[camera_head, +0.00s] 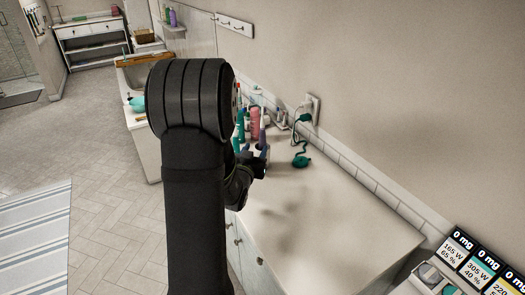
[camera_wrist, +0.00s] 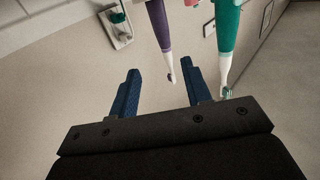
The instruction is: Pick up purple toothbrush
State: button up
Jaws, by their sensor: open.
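The purple toothbrush (camera_wrist: 158,25) hangs down from the top of the wrist view, its white neck and bristle end pointing between my fingers. Its upper part is cut off by the frame edge. My gripper (camera_wrist: 162,80) is open, its two blue fingers apart with nothing held. The toothbrush's head end appears between the fingertips, with no contact visible. In the head view my gripper (camera_head: 255,160) is at the far part of the counter, largely hidden by my arm. I cannot single out the purple toothbrush there.
A teal toothbrush (camera_wrist: 228,28) stands close to the right of the purple one, near my right finger. A pink bottle (camera_head: 255,122) and other items crowd the counter's far end. A teal corded item (camera_head: 301,160) lies nearby. The near counter (camera_head: 330,225) is clear.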

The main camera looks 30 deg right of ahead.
aim_at(262, 134)
jog(key=x, duration=0.6)
jog(key=shift+w+d, duration=0.2)
jog(key=shift+d, duration=0.05)
jog(key=shift+w+a+f+x, duration=0.1)
jog(key=shift+w+x, duration=0.05)
jog(key=shift+x, duration=1.15)
jog(key=shift+w+a+f+x, duration=0.1)
jog(key=shift+a+f+x, duration=0.05)
jog(key=shift+x, duration=1.15)
jog(key=shift+c, duration=0.4)
jog(key=c, duration=0.8)
